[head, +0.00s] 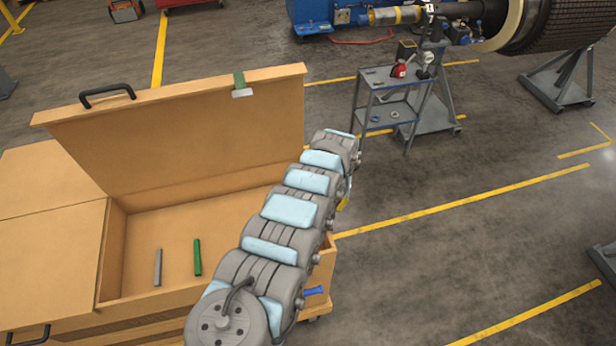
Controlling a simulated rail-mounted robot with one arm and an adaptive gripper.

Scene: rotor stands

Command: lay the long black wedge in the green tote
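I cannot make out a long black wedge or a green tote in the head view. A green bar (197,257) and a grey bar (158,267) lie apart on the floor of an open wooden crate (135,282). My arm reaches over the crate's right side and hides part of its inside. My gripper cannot be made out at the far end of the arm, so its state does not show.
The crate's lid (190,130) stands raised at the back, with a black handle (107,95). A blue piece (314,291) shows at the crate's right side. A grey cart (390,105) holds small items. Floor to the right is mostly clear.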

